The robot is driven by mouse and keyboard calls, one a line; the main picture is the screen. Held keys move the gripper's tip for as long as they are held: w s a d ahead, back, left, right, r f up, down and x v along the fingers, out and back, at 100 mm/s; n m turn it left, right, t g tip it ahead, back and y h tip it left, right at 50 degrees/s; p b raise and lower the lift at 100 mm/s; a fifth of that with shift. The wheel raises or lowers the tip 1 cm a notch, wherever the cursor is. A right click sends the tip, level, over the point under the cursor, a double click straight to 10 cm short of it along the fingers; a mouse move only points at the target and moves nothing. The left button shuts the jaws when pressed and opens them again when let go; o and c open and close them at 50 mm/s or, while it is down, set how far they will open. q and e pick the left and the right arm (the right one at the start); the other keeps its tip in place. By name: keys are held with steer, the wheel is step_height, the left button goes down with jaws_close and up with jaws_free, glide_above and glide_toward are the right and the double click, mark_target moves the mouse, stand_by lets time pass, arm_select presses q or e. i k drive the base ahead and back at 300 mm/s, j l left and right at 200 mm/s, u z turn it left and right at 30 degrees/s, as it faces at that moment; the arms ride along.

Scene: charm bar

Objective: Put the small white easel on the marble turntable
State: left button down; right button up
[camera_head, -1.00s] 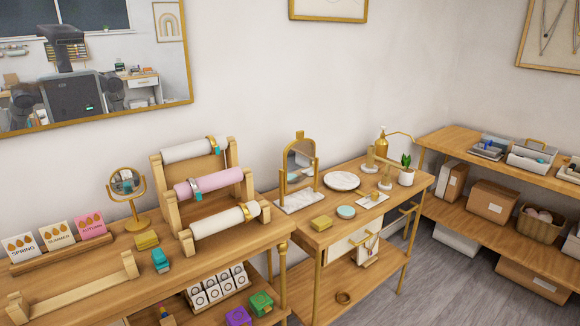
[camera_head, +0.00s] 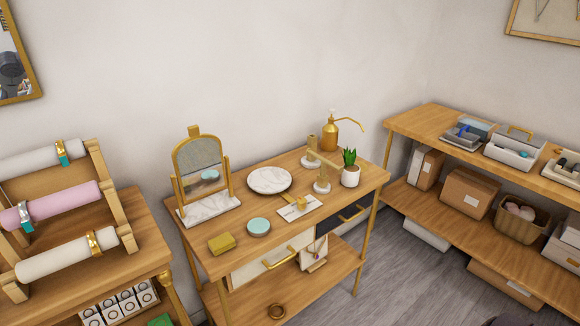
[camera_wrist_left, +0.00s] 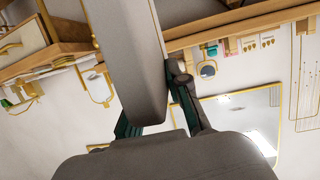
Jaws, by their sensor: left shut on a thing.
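The marble turntable (camera_head: 269,180) is a round white disc on the wooden table, right of the arched mirror, with its top bare. My left gripper (camera_wrist_left: 152,100) shows only in the left wrist view. It is shut on a pale grey-white panel with thin gold edges, which looks like the small white easel (camera_wrist_left: 135,50). The panel fills the middle of that view and runs out of its top edge. Neither arm shows in the head view, so I cannot tell how far the held piece is from the turntable. My right gripper is not in view.
An arched gold mirror (camera_head: 198,165) stands left of the turntable. A teal round dish (camera_head: 258,227) and a yellow box (camera_head: 222,243) lie in front. A gold T-stand (camera_head: 322,172), bottle (camera_head: 331,134) and potted plant (camera_head: 350,170) stand to the right. A white tray (camera_head: 299,208) lies close in front.

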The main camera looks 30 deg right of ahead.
mark_target(268, 179)
steer(key=l+u, duration=0.3)
steer(key=l, duration=5.1)
